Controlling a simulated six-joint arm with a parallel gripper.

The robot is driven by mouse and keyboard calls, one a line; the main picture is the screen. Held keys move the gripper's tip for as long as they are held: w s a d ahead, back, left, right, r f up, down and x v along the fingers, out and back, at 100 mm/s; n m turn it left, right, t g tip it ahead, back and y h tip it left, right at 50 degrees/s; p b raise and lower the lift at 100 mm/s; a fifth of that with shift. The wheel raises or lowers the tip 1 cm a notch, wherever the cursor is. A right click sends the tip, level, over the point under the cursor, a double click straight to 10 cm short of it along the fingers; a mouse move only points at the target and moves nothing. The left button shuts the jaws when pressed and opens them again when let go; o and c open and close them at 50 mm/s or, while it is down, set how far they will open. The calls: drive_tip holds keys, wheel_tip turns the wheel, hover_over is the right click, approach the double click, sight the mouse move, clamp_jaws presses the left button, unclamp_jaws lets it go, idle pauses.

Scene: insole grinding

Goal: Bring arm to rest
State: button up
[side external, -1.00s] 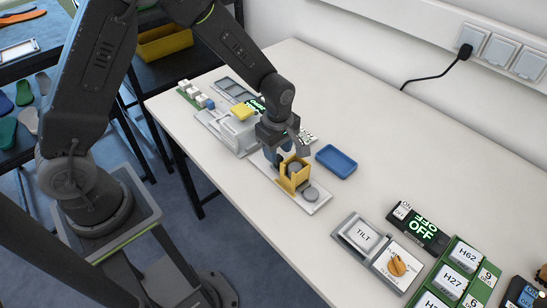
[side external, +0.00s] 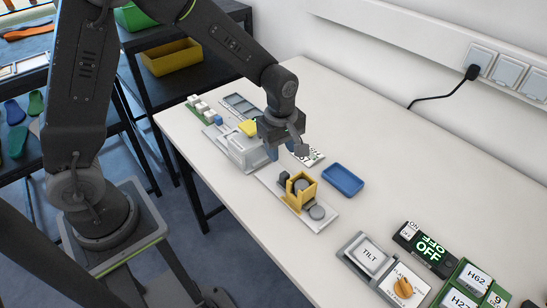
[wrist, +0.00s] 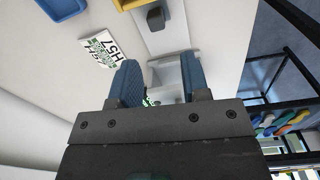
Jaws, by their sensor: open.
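My gripper (side external: 287,152) is in the air above the table, beside and a little behind the yellow holder (side external: 301,189). Its blue fingers stand apart with nothing between them, as the wrist view also shows my gripper (wrist: 160,80). The yellow holder sits on a grey plate with a round grey disc (side external: 301,184) in it. A small dark block (wrist: 156,19) shows beyond the fingers in the wrist view.
A blue tray (side external: 342,180) lies right of the holder. A white machine with a yellow top (side external: 249,128) stands to the left. The TILT button (side external: 369,257), dial (side external: 403,287) and OFF display (side external: 427,248) are at the front right. The table's rear middle is clear.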

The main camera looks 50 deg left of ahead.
drive_tip(key=s+a+r+m+t, duration=0.25)
drive_tip(key=s+r+m, duration=0.6)
drive_tip(key=r, duration=0.55)
drive_tip(key=s+a+r+m+t, duration=0.1)
drive_tip(key=s+r+m, duration=0.3)
drive_tip(key=s+m, duration=0.4)
drive_tip(key=shift+s+t, duration=0.85)
drive_tip(key=shift+s, duration=0.4)
